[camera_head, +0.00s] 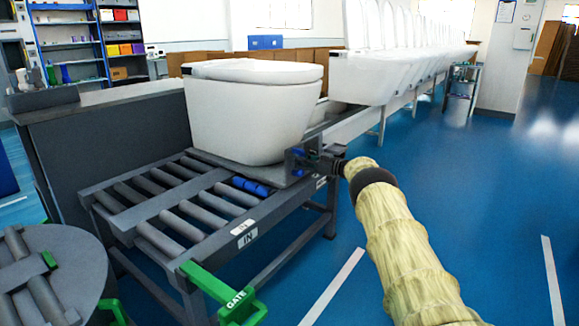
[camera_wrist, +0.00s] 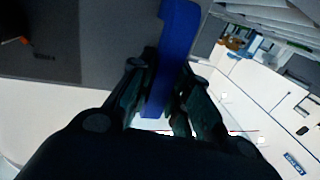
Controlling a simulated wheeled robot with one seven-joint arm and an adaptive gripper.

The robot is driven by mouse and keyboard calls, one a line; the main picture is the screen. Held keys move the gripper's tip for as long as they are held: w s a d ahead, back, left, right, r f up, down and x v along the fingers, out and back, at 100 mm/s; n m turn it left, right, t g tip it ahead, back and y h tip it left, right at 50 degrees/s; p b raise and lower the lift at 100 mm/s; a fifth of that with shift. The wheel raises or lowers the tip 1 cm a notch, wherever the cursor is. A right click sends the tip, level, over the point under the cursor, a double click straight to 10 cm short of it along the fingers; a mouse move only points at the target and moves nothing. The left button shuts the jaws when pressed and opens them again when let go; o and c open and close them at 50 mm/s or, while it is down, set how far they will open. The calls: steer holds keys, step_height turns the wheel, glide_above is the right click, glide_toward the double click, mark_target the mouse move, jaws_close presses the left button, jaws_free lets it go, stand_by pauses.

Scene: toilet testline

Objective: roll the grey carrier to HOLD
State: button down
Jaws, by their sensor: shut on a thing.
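The grey carrier (camera_head: 292,187) is a flat plate on the roller conveyor, with a white toilet (camera_head: 250,115) standing on it. An upright bracket with blue parts rises at the carrier's right front corner. My gripper (camera_head: 308,160) reaches in from the right at this bracket. In the wrist view my gripper (camera_wrist: 160,105) is shut on a blue handle (camera_wrist: 178,45), which runs between its fingers. The fingertips are partly hidden in the head view. I cannot make out a HOLD label; an IN label (camera_head: 247,238) shows on the conveyor's side rail.
Bare rollers (camera_head: 165,240) lie left of the carrier. A green GATE lever (camera_head: 225,293) sticks out at the near end. A round roller turntable (camera_head: 45,285) stands at lower left. A row of white toilets (camera_head: 400,60) runs behind. Blue floor (camera_head: 480,200) is free at right.

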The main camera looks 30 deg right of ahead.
steer(key=shift+w+d, duration=0.25)
steer(key=shift+w, duration=0.05)
steer(key=shift+d, duration=0.15)
steer(key=c, duration=1.6)
jaws_free()
steer(key=shift+s+d, duration=0.1)
steer(key=shift+c, duration=0.2)
steer(key=o, duration=0.3)
steer(key=shift+s+d+f, duration=0.1)
steer(key=shift+d+f, duration=0.05)
steer(key=shift+a, duration=0.2)
steer(key=v, duration=1.2)
steer(key=shift+d, duration=0.1)
steer(key=shift+f, duration=0.1)
